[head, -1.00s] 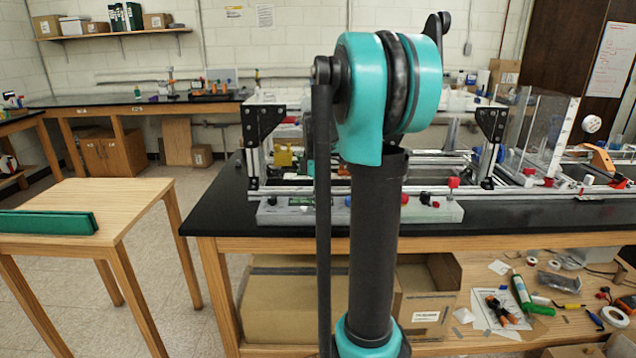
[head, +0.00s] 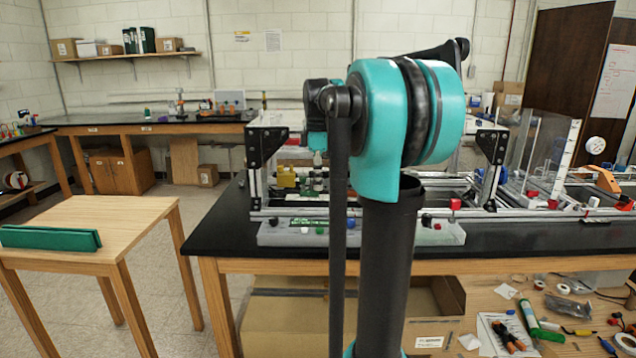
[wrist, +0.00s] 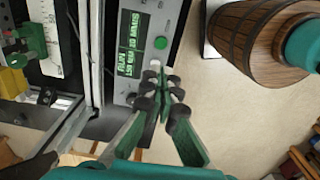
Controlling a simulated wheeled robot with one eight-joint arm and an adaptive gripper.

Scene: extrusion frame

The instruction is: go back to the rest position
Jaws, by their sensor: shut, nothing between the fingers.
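My gripper (wrist: 163,73) shows in the wrist view, its green and black fingers closed together with nothing between them. It is in front of a grey control panel (wrist: 124,92) with a green display and a green button. Whether the fingertips touch the panel cannot be told. In the head view my arm stands upright in the middle and hides part of the bench; the gripper itself is hidden there.
The black bench (head: 212,234) carries an aluminium extrusion frame (head: 255,183) and a clear upright panel (head: 540,150). A wooden table (head: 140,215) with a green folded item (head: 50,238) stands left. Boxes and tools lie on the lower shelf. Floor is open between the tables.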

